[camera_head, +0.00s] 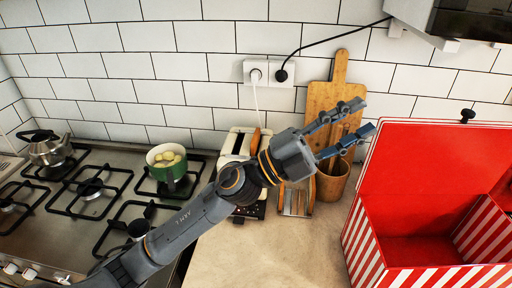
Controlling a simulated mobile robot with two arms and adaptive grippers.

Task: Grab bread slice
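A narrow brown piece that looks like a bread slice (255,141) stands up out of the white toaster (236,143) on the counter. It is partly hidden behind my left arm. My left gripper (366,117) is open and empty, its two fingers spread apart and pointing right. It is in the air, to the right of the toaster and apart from it, in front of the cutting board. My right gripper is not in view.
A wooden cutting board (326,98) leans on the tiled wall behind a brown utensil holder (332,184). A metal rack (297,198) stands nearby. An open red box (412,185) fills the right. A stove with a green pot (167,166) and kettle (50,150) is left.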

